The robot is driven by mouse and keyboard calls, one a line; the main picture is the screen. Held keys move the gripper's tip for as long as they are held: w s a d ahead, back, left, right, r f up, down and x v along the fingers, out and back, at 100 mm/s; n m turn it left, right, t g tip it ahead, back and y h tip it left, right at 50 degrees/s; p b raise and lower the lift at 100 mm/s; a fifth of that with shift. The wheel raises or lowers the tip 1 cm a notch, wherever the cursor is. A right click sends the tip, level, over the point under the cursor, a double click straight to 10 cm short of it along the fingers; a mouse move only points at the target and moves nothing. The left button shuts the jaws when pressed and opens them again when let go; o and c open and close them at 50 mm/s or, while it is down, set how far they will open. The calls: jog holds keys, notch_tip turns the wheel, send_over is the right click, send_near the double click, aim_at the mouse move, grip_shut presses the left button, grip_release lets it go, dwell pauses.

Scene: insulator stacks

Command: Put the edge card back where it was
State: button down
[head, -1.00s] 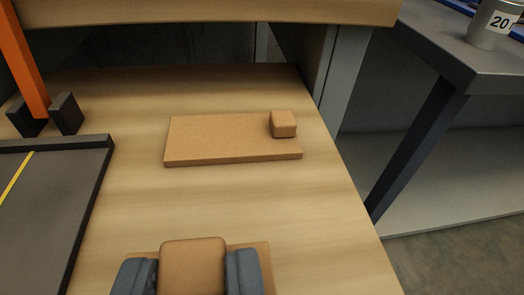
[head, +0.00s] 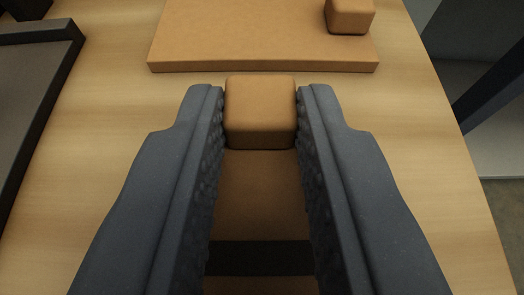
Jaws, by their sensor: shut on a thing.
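My gripper (head: 261,100) has two dark grey fingers shut on a brown block (head: 260,112) in the lower middle of the head view. A brown surface (head: 260,195) shows between the fingers below the block, crossed by a dark band. Its sides are hidden behind the fingers, so I cannot tell its full shape. A flat brown board (head: 255,38) lies on the table beyond the gripper, with a small brown block (head: 349,14) at its right end. Both have the same cardboard-like colour. No label shows which is the edge card.
The pale wooden table (head: 430,190) is bare on the right, up to its right edge. A dark tray with a raised rim (head: 42,32) lies at the left. A dark table leg (head: 498,85) stands beyond the right edge.

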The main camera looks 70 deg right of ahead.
jog(key=shift+f, duration=0.35)
jog(key=shift+s+f, duration=0.15)
jog(key=shift+f, duration=0.1)
jog(key=c, duration=1.4)
grip_release()
jog(key=shift+o, duration=0.7)
jog(key=shift+s+a+f, duration=0.1)
jog(key=shift+f, duration=0.05)
jog(key=p+v, duration=0.1)
jog(key=v, duration=0.2)
jog(key=r+p+v, duration=0.1)
jog(key=v, duration=0.3)
jog(key=p+v, duration=0.1)
jog(key=v, duration=0.3)
jog(key=shift+w+r, duration=0.3)
jog(key=shift+r, duration=0.15)
jog(key=shift+s+a+r, duration=0.15)
jog(key=shift+s+a, duration=0.05)
jog(key=shift+a, duration=0.15)
